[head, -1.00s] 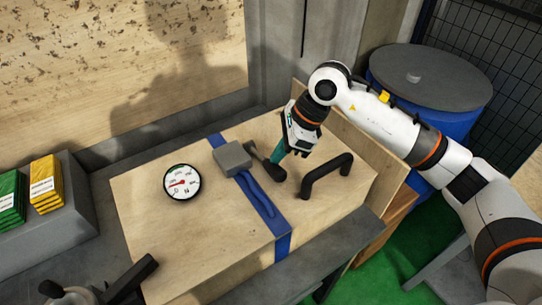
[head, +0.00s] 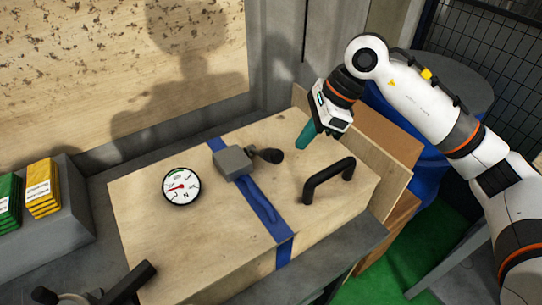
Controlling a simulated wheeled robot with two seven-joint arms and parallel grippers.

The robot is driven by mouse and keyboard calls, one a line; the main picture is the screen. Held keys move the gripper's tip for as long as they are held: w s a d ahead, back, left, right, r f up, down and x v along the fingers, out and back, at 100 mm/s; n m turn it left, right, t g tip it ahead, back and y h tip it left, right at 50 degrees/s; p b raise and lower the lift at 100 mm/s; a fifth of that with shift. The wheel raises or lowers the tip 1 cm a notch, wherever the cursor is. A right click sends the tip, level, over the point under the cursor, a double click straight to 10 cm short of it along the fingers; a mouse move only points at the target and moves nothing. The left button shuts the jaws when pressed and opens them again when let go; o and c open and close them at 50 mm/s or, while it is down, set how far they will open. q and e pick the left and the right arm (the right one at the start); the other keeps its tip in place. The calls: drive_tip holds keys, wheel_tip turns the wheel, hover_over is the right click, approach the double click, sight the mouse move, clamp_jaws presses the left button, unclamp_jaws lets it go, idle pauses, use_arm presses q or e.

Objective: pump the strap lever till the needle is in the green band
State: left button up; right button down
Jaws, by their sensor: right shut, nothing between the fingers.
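The round white gauge (head: 182,187) lies on the wooden crate's top. Its red needle points left, below the green band at the dial's upper edge. The grey ratchet block (head: 232,162) sits on the blue strap (head: 258,207), right of the gauge. The strap lever (head: 268,156) extends to the right from the block and ends in a black knob. My right gripper (head: 303,143), with teal fingers, is shut and empty, right of the knob and apart from it. My left gripper is not in view.
A black arched handle (head: 328,180) stands on the crate (head: 215,235), right of the strap. Green and yellow packs (head: 42,188) stand at the left on a grey block. A black bar (head: 128,284) juts in at lower left. A blue drum (head: 430,178) stands behind my right arm.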

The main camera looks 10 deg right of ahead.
drive_tip(key=v, duration=0.7)
drive_tip(key=shift+r+b, duration=0.2)
drive_tip(key=shift+b, duration=0.25)
drive_tip(key=shift+d, duration=0.1)
